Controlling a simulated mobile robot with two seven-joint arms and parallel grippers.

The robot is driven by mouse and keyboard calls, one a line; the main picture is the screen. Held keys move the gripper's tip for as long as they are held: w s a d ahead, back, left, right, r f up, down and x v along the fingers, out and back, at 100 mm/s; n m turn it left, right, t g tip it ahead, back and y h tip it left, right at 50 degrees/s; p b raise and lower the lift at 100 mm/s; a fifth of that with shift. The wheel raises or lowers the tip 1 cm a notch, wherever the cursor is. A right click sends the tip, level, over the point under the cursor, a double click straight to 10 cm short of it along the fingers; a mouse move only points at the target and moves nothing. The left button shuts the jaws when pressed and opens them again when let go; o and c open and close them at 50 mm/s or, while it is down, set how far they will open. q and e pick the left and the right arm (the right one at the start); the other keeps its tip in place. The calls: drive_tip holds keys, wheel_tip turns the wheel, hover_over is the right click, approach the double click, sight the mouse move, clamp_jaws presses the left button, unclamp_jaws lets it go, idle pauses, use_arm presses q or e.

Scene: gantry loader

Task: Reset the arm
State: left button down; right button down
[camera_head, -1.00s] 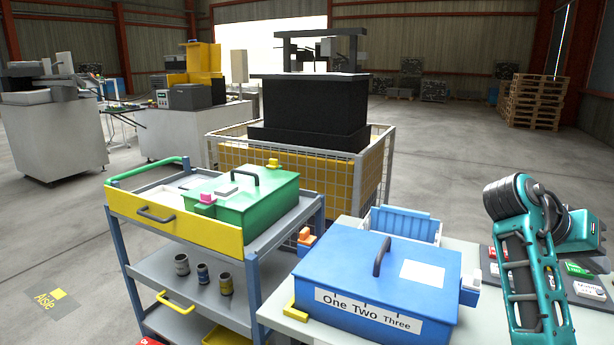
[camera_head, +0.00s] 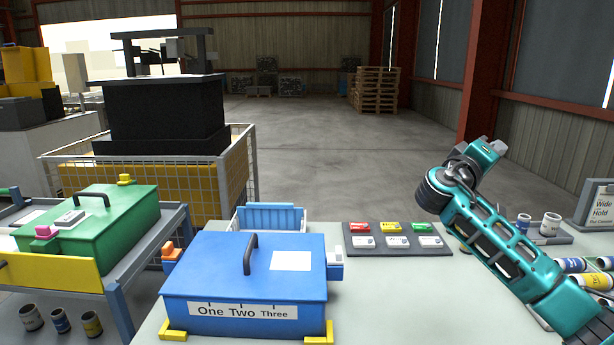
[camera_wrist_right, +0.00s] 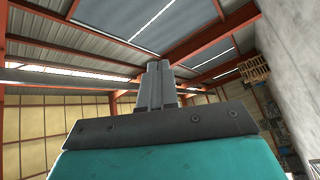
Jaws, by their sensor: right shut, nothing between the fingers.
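My right arm, teal with dark joints, reaches in from the lower right in the head view and bends at an elbow over the table's right side. My right gripper (camera_wrist_right: 158,66) shows in the right wrist view. Its two grey fingers are together, with nothing between them, and they stand against the warehouse roof. In the head view I cannot make out the fingers. My left arm and gripper are not in view.
A blue lidded box (camera_head: 240,268) labelled One Two Three sits on the pale table (camera_head: 400,290). A green box (camera_head: 90,215) is on the cart at left. Cans (camera_head: 550,224) stand at right.

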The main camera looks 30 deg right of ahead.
drive_tip(key=w+a+f+n+t+y, duration=0.2)
drive_tip(key=w+f+n+t, duration=0.15)
drive_tip(key=f, duration=0.25)
drive_tip(key=w+a+f+n+t+y, duration=0.2)
drive_tip(key=f+n+t, duration=0.2)
drive_tip(key=f+n, duration=0.15)
drive_tip(key=s+a+f+n+t+y, duration=0.1)
drive_tip(key=a+f+n+y, duration=0.2)
drive_tip(key=a+f+y, duration=0.6)
drive_tip(key=s+a+f+n+t+y, duration=0.15)
drive_tip(key=a+f+n, duration=0.25)
drive_tip(key=f, duration=0.9)
drive_tip(key=s+a+f+g+y, duration=0.2)
drive_tip(key=s+a+f+y, duration=0.6)
drive_tip(key=s+a+f, duration=0.3)
drive_tip(key=s+a+m+t, duration=0.1)
drive_tip(key=a+m, duration=0.7)
drive_tip(key=a, duration=0.9)
drive_tip(key=shift+s+a+f, duration=0.15)
drive_tip(key=shift+a+f, duration=0.2)
drive_tip(key=shift+f, duration=0.1)
